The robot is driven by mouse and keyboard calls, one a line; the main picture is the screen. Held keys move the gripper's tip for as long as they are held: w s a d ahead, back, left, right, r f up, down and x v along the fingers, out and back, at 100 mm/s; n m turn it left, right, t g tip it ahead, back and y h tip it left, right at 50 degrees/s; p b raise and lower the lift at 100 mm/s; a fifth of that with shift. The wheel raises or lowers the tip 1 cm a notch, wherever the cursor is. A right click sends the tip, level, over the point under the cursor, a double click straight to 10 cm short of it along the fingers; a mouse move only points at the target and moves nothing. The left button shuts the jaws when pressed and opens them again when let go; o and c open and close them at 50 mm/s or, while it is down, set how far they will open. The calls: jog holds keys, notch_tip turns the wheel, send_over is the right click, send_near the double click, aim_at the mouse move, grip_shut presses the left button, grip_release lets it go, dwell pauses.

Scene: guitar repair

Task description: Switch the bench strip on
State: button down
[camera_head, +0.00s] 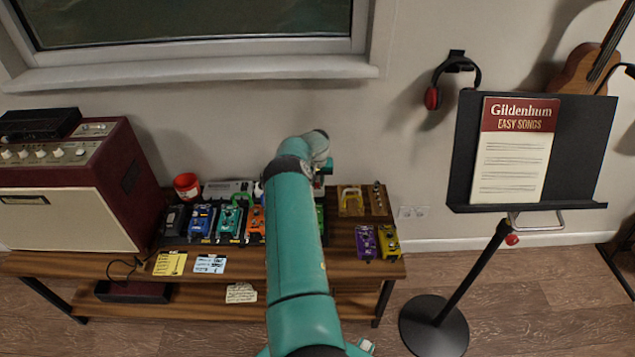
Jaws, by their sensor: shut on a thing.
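My arm reaches over the wooden bench (225,262), and its bend hides much of the middle back. Only a small part of my gripper (324,171) shows beyond the wrist, low over the back of the bench. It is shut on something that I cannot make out. I cannot clearly pick out the bench strip or its switch. A grey, flat-topped box (228,187) lies at the back of the bench, left of my arm, but I cannot tell whether it is the strip.
Several pedals, among them a blue one (201,221) and a purple one (366,242), crowd the bench. A red cup (187,186) stands behind them. An amplifier (75,190) fills the left end.

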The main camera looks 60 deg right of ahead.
jog(key=shift+w, duration=0.15)
dwell(0.3)
jog(key=c, duration=1.3)
grip_release()
jog(key=r, duration=1.3)
jog(key=shift+s+a+r, duration=0.3)
jog(key=shift+a+r, duration=0.05)
jog(key=shift+r, duration=0.05)
